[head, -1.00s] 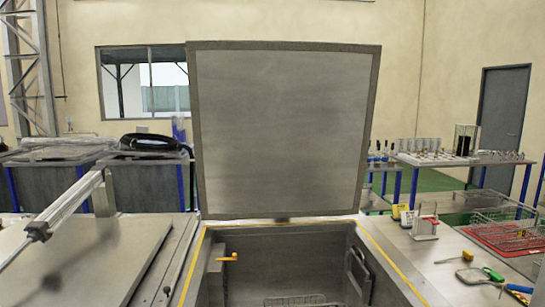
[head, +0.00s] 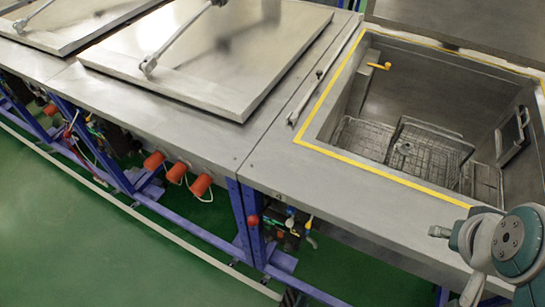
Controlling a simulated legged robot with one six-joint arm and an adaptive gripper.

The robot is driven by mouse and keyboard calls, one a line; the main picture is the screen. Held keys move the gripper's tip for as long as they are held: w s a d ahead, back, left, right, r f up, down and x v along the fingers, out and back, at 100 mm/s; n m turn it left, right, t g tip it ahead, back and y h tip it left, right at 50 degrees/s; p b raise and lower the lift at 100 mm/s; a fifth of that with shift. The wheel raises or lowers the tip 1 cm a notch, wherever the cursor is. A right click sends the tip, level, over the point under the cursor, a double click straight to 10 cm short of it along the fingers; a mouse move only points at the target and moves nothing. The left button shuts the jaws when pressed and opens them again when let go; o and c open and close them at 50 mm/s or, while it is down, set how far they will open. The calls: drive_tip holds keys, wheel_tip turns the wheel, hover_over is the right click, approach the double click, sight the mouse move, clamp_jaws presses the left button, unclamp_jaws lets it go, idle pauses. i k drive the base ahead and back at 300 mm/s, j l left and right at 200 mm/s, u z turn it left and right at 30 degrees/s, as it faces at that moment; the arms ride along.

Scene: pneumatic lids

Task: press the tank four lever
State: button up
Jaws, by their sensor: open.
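An open tank (head: 350,160) with a yellow-edged rim stands at the right in the head view. Below the front edge of the bench, left of this tank, hang a red ball-ended knob (head: 253,220) and a small yellow-handled lever (head: 309,223). I cannot tell from the picture which lever belongs to tank four. Part of my arm shows at the lower right, in front of the tank. My gripper's fingers are not visible.
Wire baskets (head: 432,145) and an orange-yellow fitting (head: 380,66) are inside the open tank. Closed lids (head: 215,50) lie to the left. Orange-red cylinders (head: 153,160) hang along the front. Blue frame legs (head: 243,220) stand below. The green floor (head: 90,240) in front is clear.

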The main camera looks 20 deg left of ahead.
sight(253, 220)
drive_tip(key=k+j+u, duration=0.1)
drive_tip(key=j+u, duration=0.8)
